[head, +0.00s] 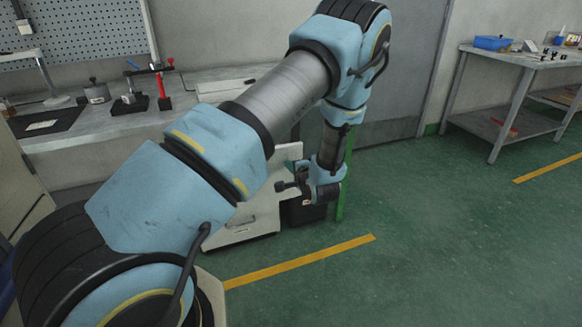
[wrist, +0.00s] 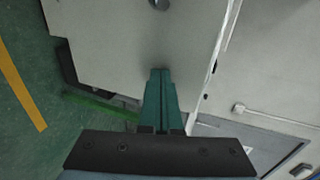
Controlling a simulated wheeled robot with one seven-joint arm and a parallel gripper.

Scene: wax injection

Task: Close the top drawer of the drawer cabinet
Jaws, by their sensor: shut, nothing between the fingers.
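The drawer cabinet (head: 242,222) is a pale box under the workbench, largely hidden behind my arm in the head view. A dark handle shows low on its front. In the wrist view a pale flat panel (wrist: 115,45) with a dark round spot at the top edge fills the upper middle. It appears to belong to the cabinet. How far the top drawer is out cannot be told. My gripper (head: 281,186) is beside the cabinet's upper part. Its green fingers (wrist: 159,72) are together and empty, over the panel in the wrist view; contact is unclear.
The workbench (head: 65,135) with a pegboard and small tools is at the left. A second table (head: 525,58) is at the far right. The green floor (head: 440,230) between is clear.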

